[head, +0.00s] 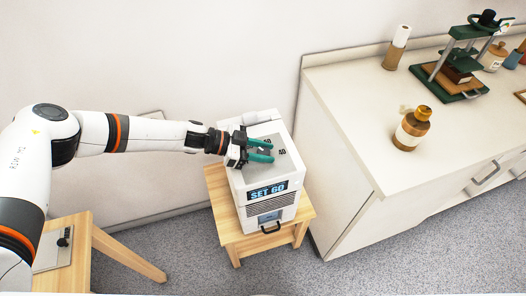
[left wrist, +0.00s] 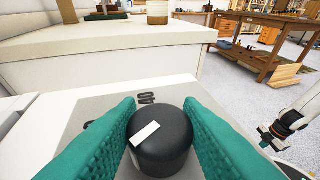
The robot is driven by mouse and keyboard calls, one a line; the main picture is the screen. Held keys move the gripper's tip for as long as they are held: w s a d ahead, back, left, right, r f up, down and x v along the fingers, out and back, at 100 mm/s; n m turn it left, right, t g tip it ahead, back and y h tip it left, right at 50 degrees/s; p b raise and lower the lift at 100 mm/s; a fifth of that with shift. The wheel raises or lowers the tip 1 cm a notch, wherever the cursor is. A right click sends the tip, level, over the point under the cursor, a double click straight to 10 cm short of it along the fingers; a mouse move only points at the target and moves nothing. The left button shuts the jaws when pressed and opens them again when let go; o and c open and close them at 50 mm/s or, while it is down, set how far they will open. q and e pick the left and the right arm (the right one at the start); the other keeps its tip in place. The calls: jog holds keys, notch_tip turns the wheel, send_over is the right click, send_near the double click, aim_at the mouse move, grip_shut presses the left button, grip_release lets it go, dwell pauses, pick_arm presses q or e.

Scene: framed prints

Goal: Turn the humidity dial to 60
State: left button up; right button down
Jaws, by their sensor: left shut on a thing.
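The humidity dial (left wrist: 163,150) is a round black knob with a white pointer bar on its top. In the left wrist view it sits between the teal fingers of my left gripper (left wrist: 158,136), which is shut on it. A printed 40 (left wrist: 147,98) shows just behind the knob; another mark is mostly hidden by the left finger. In the head view my left gripper (head: 267,150) is over the top of the white humidifier box (head: 240,183). Its front display (head: 268,191) appears to read SET 60. My right gripper (left wrist: 268,138) shows small at the right of the left wrist view; its jaw state is unclear.
The box stands on a small wooden stool (head: 226,232). A white counter (head: 350,106) to the right carries an amber bottle (head: 411,128), a green press (head: 450,80) and a paper roll. A wooden table (head: 75,240) is at lower left. Grey floor lies in front.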

pick_arm(q)
jog(key=shift+w+r, duration=0.1)
jog(key=o, duration=0.9)
jog(key=shift+d, duration=0.1)
jog(key=shift+o, duration=0.2)
jog(key=v, duration=1.2)
